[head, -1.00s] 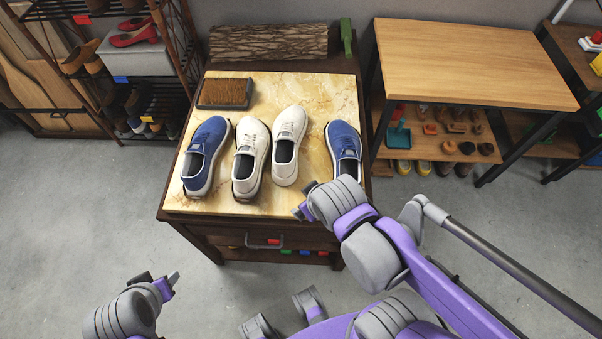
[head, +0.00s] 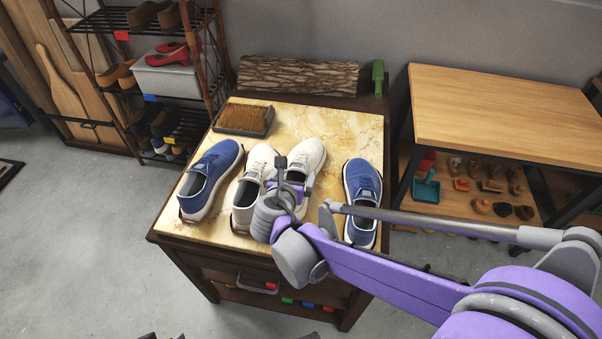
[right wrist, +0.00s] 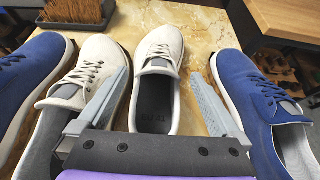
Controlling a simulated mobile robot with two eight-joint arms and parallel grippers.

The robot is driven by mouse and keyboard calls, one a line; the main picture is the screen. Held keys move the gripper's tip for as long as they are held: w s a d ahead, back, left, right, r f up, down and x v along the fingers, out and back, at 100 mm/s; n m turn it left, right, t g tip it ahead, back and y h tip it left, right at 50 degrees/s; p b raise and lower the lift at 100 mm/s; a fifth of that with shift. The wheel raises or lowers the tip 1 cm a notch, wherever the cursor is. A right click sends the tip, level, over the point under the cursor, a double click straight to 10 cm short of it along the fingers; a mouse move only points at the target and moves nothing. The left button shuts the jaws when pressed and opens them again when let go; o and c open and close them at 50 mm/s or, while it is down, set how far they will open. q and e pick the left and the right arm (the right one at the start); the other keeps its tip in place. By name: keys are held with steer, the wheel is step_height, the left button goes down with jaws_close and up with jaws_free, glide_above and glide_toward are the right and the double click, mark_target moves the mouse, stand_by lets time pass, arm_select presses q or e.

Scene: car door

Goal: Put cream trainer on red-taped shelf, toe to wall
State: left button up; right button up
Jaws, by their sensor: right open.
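Two cream trainers stand side by side on the marbled top of the cabinet, toes toward the wall: the left one (head: 258,165) and the right one (head: 310,153). My right gripper (head: 290,175) is open over the right cream trainer. In the right wrist view its fingers (right wrist: 157,100) lie to either side of that trainer (right wrist: 160,50), and its heel opening shows between them. I cannot tell whether they touch it. The red tape (head: 122,36) marks the upper shelf of the rack (head: 95,22) at the left, where brown shoes stand. My left gripper is not in view.
Blue trainers stand left (head: 210,172) and right (head: 362,190) of the cream ones, close beside them. A brush (head: 243,119) lies behind. A bark-covered log (head: 298,76) is at the cabinet's back. A wooden table (head: 500,105) stands right. Floor at the left is clear.

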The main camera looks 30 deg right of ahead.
mark_target(298, 167)
steer(key=b+x, duration=0.1)
steer(key=x, duration=0.6)
steer(key=shift+a+f, duration=0.15)
steer(key=shift+f, duration=0.05)
steer(key=shift+r, duration=0.1)
steer(key=c, duration=1.5)
